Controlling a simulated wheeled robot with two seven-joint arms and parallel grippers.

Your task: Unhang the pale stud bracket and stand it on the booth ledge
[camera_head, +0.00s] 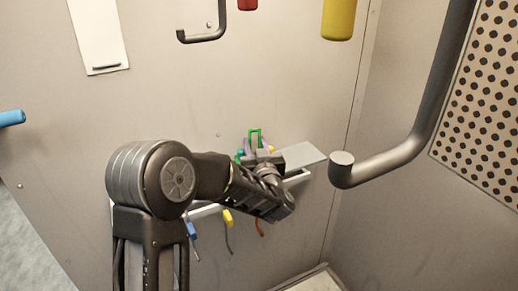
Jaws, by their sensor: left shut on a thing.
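My left gripper (266,168) is at a pale grey rail with a flat plate (305,156) on the back wall. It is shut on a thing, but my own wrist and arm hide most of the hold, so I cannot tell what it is. A green loop (255,136) stands up just behind the gripper, with small blue and purple parts beside it. I cannot clearly pick out the pale stud bracket. The flat plate may be part of the booth ledge, but I cannot tell for sure. My right gripper is not in view.
A thick dark bent pipe (395,160) juts out at right, near a perforated panel (485,105). A yellow cylinder (339,18), dark hook (205,38) and white sheet (98,35) are above.

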